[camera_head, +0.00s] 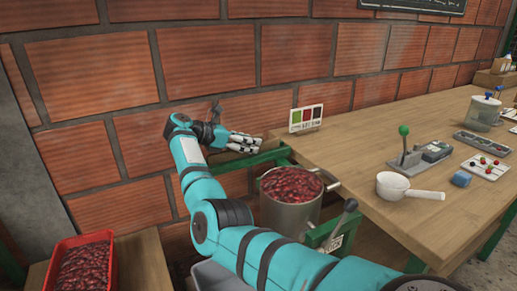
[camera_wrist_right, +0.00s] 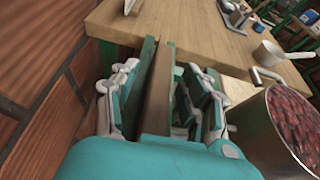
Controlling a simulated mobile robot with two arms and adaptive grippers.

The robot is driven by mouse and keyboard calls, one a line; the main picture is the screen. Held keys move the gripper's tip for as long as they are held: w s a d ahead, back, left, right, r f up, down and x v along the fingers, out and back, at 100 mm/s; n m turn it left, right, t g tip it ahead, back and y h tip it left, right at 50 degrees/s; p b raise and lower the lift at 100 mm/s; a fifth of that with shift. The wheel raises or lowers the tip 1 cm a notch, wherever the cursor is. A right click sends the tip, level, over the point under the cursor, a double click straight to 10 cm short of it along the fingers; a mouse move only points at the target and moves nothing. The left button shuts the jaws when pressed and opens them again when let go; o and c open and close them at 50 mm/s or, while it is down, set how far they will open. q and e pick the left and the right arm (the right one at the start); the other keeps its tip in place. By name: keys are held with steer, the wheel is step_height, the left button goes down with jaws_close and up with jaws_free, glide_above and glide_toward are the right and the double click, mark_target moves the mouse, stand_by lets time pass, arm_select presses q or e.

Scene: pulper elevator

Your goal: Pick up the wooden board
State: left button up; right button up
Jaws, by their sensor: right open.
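The wooden board (camera_wrist_right: 158,95) shows in the right wrist view as a narrow brown strip, seen nearly edge-on, between the two sets of fingers of my right gripper (camera_wrist_right: 160,100). The fingers stand apart on either side, and I cannot tell whether either touches it. A green strip (camera_wrist_right: 142,85) runs alongside the board, also between the fingers. In the head view my right gripper (camera_head: 245,142) is by the brick wall, left of the table; the board is hard to make out there. My left gripper is out of view.
A pot of red cherries (camera_head: 290,200) stands just right of my forearm. The wooden table (camera_head: 350,150) holds a small sign (camera_head: 306,118), a white ladle (camera_head: 395,187) and a green-knobbed lever (camera_head: 404,145). A red crate (camera_head: 112,262) is at lower left. The brick wall (camera_head: 200,65) is close behind.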

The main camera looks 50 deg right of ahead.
steer(key=shift+w+a, duration=0.1)
steer(key=shift+a, duration=0.15)
steer(key=shift+w+a+r, duration=0.1)
steer(key=shift+a+r, duration=0.05)
steer(key=shift+a, duration=0.1)
steer(key=shift+c, duration=1.9)
steer(key=shift+d, duration=0.1)
jaws_close()
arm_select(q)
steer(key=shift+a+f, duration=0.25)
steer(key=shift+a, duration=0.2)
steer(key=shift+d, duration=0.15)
arm_select(e)
steer(key=shift+r, duration=0.1)
